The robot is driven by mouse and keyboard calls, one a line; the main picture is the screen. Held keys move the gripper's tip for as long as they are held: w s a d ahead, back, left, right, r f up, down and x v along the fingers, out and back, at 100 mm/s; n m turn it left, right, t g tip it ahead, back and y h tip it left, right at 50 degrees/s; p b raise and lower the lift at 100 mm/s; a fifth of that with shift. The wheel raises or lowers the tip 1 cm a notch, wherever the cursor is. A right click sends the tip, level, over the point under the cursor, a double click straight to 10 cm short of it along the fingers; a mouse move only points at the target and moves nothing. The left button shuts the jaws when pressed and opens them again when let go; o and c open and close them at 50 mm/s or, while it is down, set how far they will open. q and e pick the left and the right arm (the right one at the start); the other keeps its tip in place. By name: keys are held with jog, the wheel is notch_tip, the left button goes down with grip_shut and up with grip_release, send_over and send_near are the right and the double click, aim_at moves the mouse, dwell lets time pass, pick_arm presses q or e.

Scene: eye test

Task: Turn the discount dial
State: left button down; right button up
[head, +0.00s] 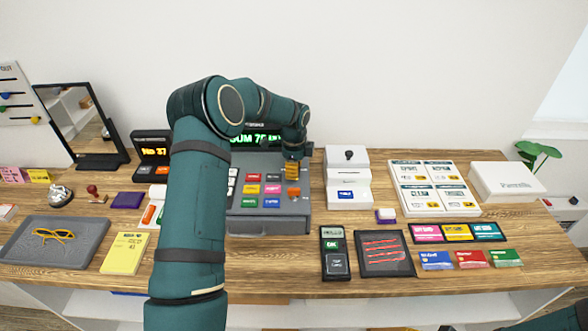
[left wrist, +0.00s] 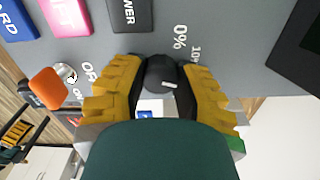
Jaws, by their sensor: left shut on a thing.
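The discount dial is a black round knob (left wrist: 162,73) with a short white mark. It sits on the grey cash register (head: 262,218), and "0%" and part of a "10" are printed beside it in the left wrist view. My left gripper (left wrist: 160,78) has its yellow fingers on both sides of the knob, shut on it. In the head view my left gripper (head: 293,168) is at the right part of the register, and the dial is hidden there. The white mark lies on the side of the knob toward my wrist.
Coloured keys (head: 272,189) lie left of the dial. An orange piece (left wrist: 47,88) beside a silver lock sits close to one finger. A white stepped box (head: 347,185) stands right of the register. A card terminal (head: 335,253) and a dark tablet (head: 384,268) lie in front.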

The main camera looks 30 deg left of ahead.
pick_arm(q)
jog(key=shift+m, duration=0.5)
jog(key=shift+f, duration=0.1)
jog(key=c, duration=0.6)
grip_release()
jog(key=shift+r, duration=0.2)
notch_tip(320, 180, up, 12)
jog(key=shift+f, duration=0.15)
